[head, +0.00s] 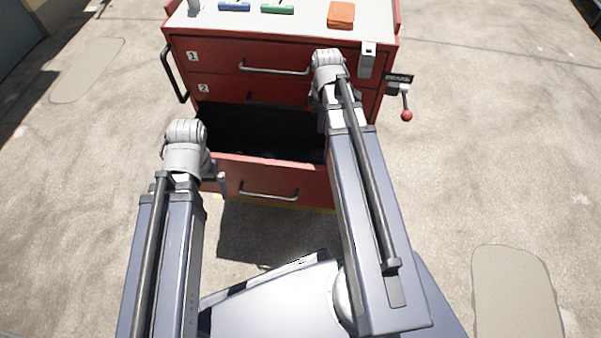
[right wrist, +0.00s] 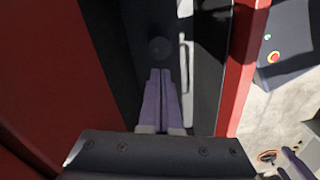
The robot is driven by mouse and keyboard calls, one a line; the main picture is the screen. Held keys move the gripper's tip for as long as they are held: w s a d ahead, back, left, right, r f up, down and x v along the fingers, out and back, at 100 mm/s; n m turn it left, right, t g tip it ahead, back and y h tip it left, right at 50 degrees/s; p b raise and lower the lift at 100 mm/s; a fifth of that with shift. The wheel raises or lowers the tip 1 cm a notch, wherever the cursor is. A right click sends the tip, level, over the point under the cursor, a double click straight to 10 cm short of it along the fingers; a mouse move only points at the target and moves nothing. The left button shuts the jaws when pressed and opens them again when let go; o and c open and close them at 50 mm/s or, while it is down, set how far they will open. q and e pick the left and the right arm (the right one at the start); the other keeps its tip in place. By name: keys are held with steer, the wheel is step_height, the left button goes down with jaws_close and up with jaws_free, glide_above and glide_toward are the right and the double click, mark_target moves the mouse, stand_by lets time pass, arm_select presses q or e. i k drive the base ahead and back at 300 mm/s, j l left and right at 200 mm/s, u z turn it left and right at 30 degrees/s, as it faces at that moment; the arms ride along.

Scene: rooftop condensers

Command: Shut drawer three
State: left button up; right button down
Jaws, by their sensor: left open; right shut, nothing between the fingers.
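The third drawer (head: 300,178) of the red cabinet, the one below drawer 2, stands pulled out with its dark inside showing. Its front bears a bar handle (head: 268,193); no number is visible on it. My left gripper (head: 220,183) is open at the left end of the drawer front; contact cannot be told. My right gripper's fingers are hidden by my wrist in the head view. The right wrist view shows my right gripper (right wrist: 160,100) shut and empty, over the dark space between the red cabinet face and the red drawer edge (right wrist: 243,65).
Drawer 1 (head: 218,58) and drawer 2 (head: 222,89) are shut. The cabinet top (head: 300,20) holds blue and green items and an orange block (head: 341,14). A red-knobbed lever (head: 406,112) sticks out at the right side. Concrete floor is clear on both sides.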

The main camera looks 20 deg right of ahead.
mark_target(290, 178)
steer(key=k, duration=0.5)
steer(key=j+z, duration=0.25)
steer(key=j, duration=0.45)
steer(key=k+j+z, duration=0.1)
steer(key=j+z, duration=0.15)
steer(key=j, duration=0.4)
